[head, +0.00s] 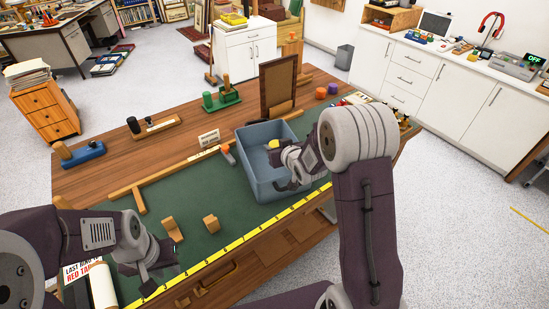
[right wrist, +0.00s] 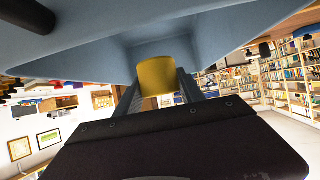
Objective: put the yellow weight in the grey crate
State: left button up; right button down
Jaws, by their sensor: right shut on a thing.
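The grey crate (head: 264,181), blue-grey in colour, stands on the green mat of the workbench. The yellow weight (head: 273,144) shows as a small patch inside the crate's outline. My right gripper (head: 277,153) reaches over the crate's right side, partly hidden by its own wrist. In the right wrist view the yellow weight (right wrist: 157,76) sits between my two fingers, which are shut on it, with the crate's walls (right wrist: 215,22) around it. Whether the weight touches the crate's floor is hidden. My left gripper (head: 164,264) is low over the bench's front left, its fingers apart and empty.
Wooden blocks (head: 211,223) lie on the mat left of the crate. A dark upright panel (head: 278,88) stands right behind the crate. A yellow ruler strip (head: 240,243) runs along the front edge. A white paper roll (head: 102,285) lies near my left arm.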

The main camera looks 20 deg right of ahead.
jog(key=shift+w+a, duration=0.2)
jog(key=shift+a, duration=0.05)
pick_arm(q)
jog(key=shift+s, duration=0.1)
pick_arm(e)
notch_tip(320, 180, down, 4)
jog(key=shift+s+r, duration=0.1)
jog(key=shift+r, duration=0.05)
jog(key=shift+f, duration=0.25)
pick_arm(q)
jog(key=shift+f+b, duration=0.2)
jog(key=shift+b, duration=0.1)
pick_arm(e)
jog(key=shift+f, duration=0.15)
pick_arm(q)
jog(key=shift+f+b, duration=0.4)
jog(key=shift+f, duration=0.05)
pick_arm(e)
jog(key=shift+f, duration=0.45)
jog(key=c, duration=0.7)
grip_release()
